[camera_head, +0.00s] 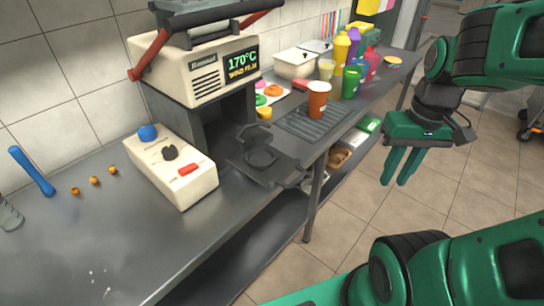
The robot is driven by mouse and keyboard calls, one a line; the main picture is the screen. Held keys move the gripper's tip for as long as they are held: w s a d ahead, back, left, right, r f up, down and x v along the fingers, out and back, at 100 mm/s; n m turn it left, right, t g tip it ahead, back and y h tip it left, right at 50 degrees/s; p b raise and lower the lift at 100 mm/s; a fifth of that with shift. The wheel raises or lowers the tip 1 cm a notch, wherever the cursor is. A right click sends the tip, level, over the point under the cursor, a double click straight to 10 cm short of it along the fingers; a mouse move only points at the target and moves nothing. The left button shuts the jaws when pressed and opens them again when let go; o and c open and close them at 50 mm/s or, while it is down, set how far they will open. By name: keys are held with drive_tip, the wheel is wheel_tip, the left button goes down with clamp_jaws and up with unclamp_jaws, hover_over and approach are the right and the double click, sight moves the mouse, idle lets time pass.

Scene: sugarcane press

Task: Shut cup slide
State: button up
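The cup slide (268,172) is a dark grey tray with a round ring on it. It sticks out from the lower front of the cream press machine (190,70), past the counter's front edge. No cup stands in its ring. My gripper (394,183) is green and hangs over the floor to the right of the slide, well apart from it. Its two fingers point down with a gap between them, and nothing is held.
A cream control box (172,167) with a blue knob, a dark knob and a red switch stands left of the slide. An orange-brown cup (318,99) stands on a drip grate (300,126) to the right. Bottles and containers line the counter's far end. Open floor lies in front.

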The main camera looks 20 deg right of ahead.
drive_tip(key=w+n, duration=0.2)
drive_tip(key=w+a+n, duration=0.1)
drive_tip(key=w+n, duration=0.1)
drive_tip(key=w+a+n, duration=0.1)
drive_tip(key=w, duration=0.1)
drive_tip(key=shift+w+f+n+t+y, duration=0.2)
drive_tip(key=shift+w+n+t+y, duration=0.1)
drive_tip(key=shift+w+n+y, duration=0.1)
clamp_jaws()
drive_tip(key=n+t+y, duration=0.2)
drive_tip(key=n+y, duration=0.4)
drive_tip(key=n, duration=1.5)
approach(250, 151)
drive_tip(key=s+d+r, duration=0.3)
drive_tip(key=d+r, duration=0.1)
drive_tip(key=x, duration=0.9)
drive_tip(key=shift+s+a+f, duration=0.25)
drive_tip(key=shift+s+f, duration=0.05)
drive_tip(key=shift+f, duration=0.05)
drive_tip(key=w, duration=0.1)
drive_tip(key=w+a, duration=0.1)
drive_tip(key=shift+w+a+f, duration=0.3)
drive_tip(key=shift+a, duration=0.05)
drive_tip(key=shift+w+a, duration=0.3)
drive_tip(key=shift+w, duration=0.3)
